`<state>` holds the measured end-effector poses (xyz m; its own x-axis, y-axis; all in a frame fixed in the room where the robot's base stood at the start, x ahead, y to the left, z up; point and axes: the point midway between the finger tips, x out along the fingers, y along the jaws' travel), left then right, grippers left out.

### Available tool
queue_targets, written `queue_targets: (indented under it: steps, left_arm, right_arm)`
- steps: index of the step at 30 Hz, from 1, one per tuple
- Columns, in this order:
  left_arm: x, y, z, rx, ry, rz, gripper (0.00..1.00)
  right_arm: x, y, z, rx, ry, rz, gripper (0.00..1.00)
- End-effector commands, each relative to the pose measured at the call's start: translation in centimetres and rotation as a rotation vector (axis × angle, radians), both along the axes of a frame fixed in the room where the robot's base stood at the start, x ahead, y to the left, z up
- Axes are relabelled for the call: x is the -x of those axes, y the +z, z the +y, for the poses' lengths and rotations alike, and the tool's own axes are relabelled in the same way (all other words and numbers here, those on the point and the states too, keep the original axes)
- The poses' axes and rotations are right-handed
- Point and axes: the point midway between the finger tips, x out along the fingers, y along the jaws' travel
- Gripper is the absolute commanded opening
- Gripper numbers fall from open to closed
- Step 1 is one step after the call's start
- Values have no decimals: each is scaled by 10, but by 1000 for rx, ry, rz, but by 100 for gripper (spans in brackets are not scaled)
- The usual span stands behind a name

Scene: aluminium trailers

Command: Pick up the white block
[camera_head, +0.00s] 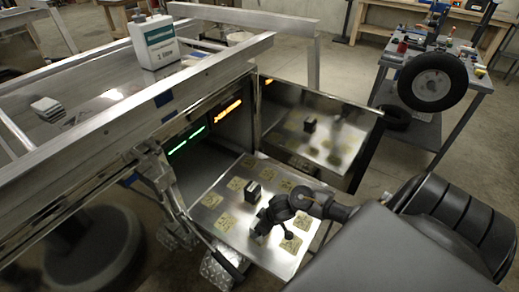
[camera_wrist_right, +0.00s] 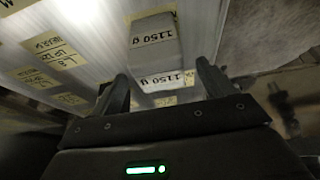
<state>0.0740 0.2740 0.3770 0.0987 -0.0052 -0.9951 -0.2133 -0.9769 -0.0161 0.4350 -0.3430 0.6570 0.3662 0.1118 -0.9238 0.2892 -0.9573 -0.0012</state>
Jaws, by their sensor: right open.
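The white block (camera_wrist_right: 153,45), marked "1150 g", stands on the metal shelf in the right wrist view. It lies ahead of and between the two fingers of my right gripper (camera_wrist_right: 162,82), which is open and shows no grip on it. In the head view a small block (camera_head: 252,192) with a dark side and pale top stands on the lowered metal shelf (camera_head: 216,178). My right gripper (camera_head: 262,224) is just in front of it, and the exact gap is hard to judge. My left gripper is not in view.
Yellow labels lie around the block on the shelf. A white canister (camera_head: 155,42) and another pale block (camera_head: 47,108) sit on the trailer. A cart with a wheel (camera_head: 432,82) stands at the right.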

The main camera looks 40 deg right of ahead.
Motion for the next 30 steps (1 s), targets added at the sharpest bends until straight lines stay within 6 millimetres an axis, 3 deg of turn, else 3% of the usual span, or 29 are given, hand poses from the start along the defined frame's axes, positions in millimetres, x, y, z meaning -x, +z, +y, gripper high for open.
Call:
queue_targets:
  steps: [5,14,30]
  left_arm:
    - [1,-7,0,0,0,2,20]
    - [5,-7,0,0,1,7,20]
    - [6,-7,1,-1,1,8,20]
  right_arm:
    - [-8,-22,2,1,-1,1,80]
    - [-10,-24,2,1,-1,-1,80]
    - [-10,-24,2,3,-1,-1,9]
